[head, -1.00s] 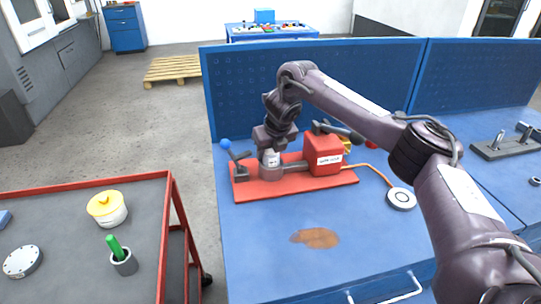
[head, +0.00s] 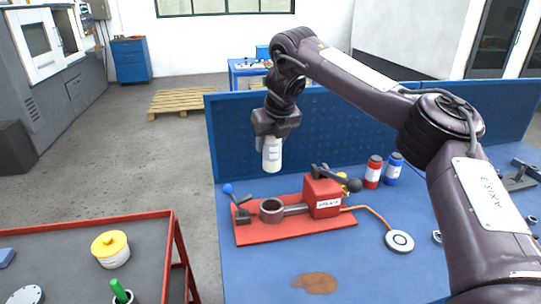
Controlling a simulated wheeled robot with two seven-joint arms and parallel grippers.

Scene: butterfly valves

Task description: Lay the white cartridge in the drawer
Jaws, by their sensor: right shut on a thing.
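The white cartridge (head: 272,156) hangs upright from my right gripper (head: 272,138) in the head view. The gripper is shut on its top end. The cartridge is held in the air above the red fixture plate (head: 262,232), clear of the dark round socket (head: 271,209). The drawer's front is not in view; its handle is not seen at the bench's near edge now. My left gripper is not in view.
The red block with levers (head: 322,197) stands on the plate. Red (head: 374,172) and blue (head: 393,169) bottles stand behind it. A cable runs to a round grey pad (head: 399,241). A brown stain (head: 315,283) marks the blue bench. A red-framed cart (head: 165,240) stands left.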

